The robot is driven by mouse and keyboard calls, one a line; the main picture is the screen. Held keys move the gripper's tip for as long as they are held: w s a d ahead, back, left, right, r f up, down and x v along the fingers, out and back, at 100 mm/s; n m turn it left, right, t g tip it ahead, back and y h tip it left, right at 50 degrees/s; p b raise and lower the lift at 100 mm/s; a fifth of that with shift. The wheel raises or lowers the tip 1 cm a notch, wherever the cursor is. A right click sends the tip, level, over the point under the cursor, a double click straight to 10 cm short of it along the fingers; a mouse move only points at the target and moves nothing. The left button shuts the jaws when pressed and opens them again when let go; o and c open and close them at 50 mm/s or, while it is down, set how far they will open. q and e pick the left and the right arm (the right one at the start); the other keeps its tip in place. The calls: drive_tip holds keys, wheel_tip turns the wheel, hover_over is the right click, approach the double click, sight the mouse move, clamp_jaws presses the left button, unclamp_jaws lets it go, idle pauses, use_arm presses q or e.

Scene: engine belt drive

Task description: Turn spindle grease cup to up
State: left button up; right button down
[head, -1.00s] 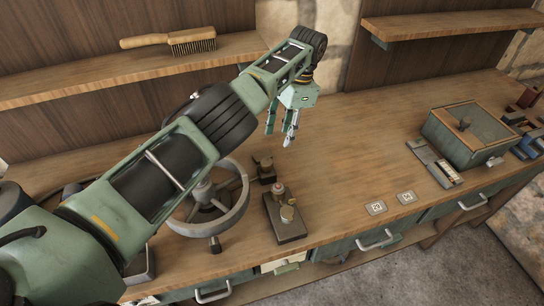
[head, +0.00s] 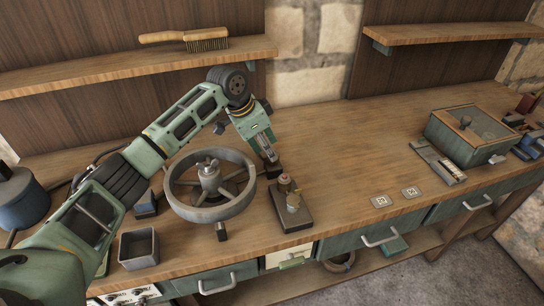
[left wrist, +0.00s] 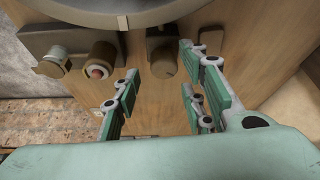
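A small dark brown knob (left wrist: 163,62) beside the wheel shows in the left wrist view; it looks like the spindle grease cup, though it bears no label. In the head view my left gripper (head: 270,157) points down at it and largely hides it. In the left wrist view my left gripper (left wrist: 158,82) is open, its green-padded fingers on either side of the knob's line. The knob lies beyond the fingertips, and I see no contact. Which way the cup is turned I cannot tell. My right gripper is not in view.
The spoked handwheel (head: 246,196) stands just left of my left gripper. A dark block with brass knobs (head: 291,222) stands close on its right. An open grey box (head: 139,248) is at the front left.

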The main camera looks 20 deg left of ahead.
use_arm(q)
drive_tip(key=x, duration=0.3)
drive_tip(key=shift+f, duration=0.25)
drive_tip(key=shift+w+d+f, duration=0.15)
drive_tip(key=shift+f, duration=0.2)
drive_tip(key=shift+c, duration=0.5)
